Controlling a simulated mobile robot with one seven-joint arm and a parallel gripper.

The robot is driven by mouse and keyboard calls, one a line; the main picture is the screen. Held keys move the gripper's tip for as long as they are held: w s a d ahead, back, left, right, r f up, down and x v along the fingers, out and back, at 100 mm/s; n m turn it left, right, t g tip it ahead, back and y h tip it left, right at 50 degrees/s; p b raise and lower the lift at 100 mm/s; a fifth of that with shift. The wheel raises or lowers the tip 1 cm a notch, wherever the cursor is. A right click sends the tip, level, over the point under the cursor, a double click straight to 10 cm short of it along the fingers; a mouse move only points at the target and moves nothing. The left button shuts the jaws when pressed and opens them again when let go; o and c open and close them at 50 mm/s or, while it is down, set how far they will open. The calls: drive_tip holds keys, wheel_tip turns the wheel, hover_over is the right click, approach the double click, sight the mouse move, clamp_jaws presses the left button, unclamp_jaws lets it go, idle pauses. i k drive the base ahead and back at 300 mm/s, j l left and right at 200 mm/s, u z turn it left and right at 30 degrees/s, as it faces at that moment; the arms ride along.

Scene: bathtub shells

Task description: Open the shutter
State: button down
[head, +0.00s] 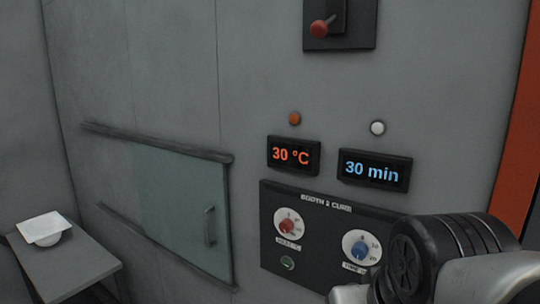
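The shutter (178,205) is a pale grey-green flat panel low on the left of the grey wall in the head view. It sits between a dark upper rail (155,141) and a dark lower rail (160,246). A grey vertical handle (209,226) stands near its right edge. The rails run on to the left past the panel, over plain grey wall. My gripper is out of view; only black and light grey parts of my arm show at the lower right, in front of the control panel and apart from the shutter.
Right of the shutter are a control panel (272,242) with red and blue dials, displays reading 30 °C (292,155) and 30 min (374,170), and a red-knobbed lever (322,27) above. A small grey table (70,268) bearing a white item stands lower left.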

sight(183, 197)
drive_tip(key=i+j, duration=0.25)
drive_tip(key=j, duration=0.15)
drive_tip(key=i+j, duration=0.25)
drive_tip(key=j, duration=0.15)
drive_tip(key=i+j+z, duration=0.1)
drive_tip(key=i+j, duration=0.15)
drive_tip(key=j, duration=0.15)
